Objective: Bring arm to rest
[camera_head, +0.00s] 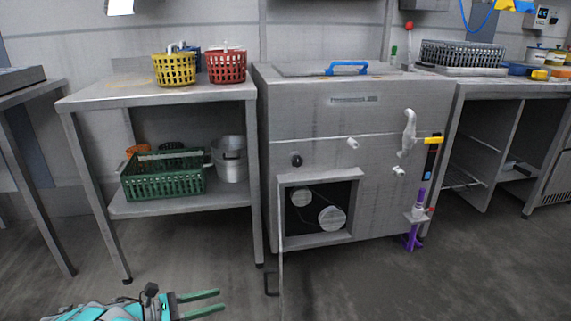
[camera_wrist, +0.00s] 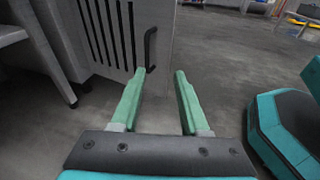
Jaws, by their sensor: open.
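My gripper (camera_head: 215,301) shows at the bottom left of the head view, low in front of the steel table and well apart from everything on it. In the wrist view its two green fingers (camera_wrist: 160,86) are spread apart with nothing between them. Beyond the fingertips is a grey panel with slots (camera_wrist: 110,30) and a black handle (camera_wrist: 149,48). I cannot tell whether a fingertip touches the panel. The rest of my arm is mostly outside the head view.
The steel washer (camera_head: 320,115) stands in the middle with its lower hatch door (camera_head: 283,250) swung out toward me. The left table (camera_head: 120,97) bears yellow (camera_head: 174,70) and red (camera_head: 227,67) baskets, with a green crate (camera_head: 163,184) on its shelf. The floor (camera_head: 380,285) at front right is clear.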

